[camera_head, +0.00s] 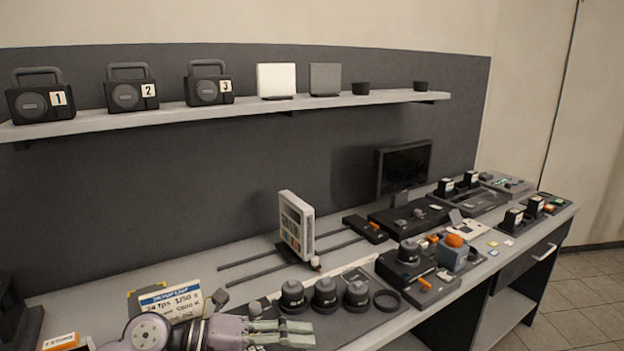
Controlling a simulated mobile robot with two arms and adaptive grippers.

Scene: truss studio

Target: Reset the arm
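My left arm comes in at the bottom left. Its gripper (300,334) is low over the front of the long grey workbench (245,287), and its fingers point right. Two pale fingers show close together in the picture, and I cannot tell whether they are apart or shut. I see nothing clearly held between them. Behind the fingertips stand three dark round lens-like objects, the nearest one (293,297) just above them in the picture. My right arm and gripper are not in view.
A printed card (170,302) stands beside my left arm, with an orange-and-white box (60,342) farther left. A white colour-chart panel (296,226) stands mid-bench on rails. Devices crowd the right half, including a monitor (404,169). A shelf (290,103) holds three numbered black boxes.

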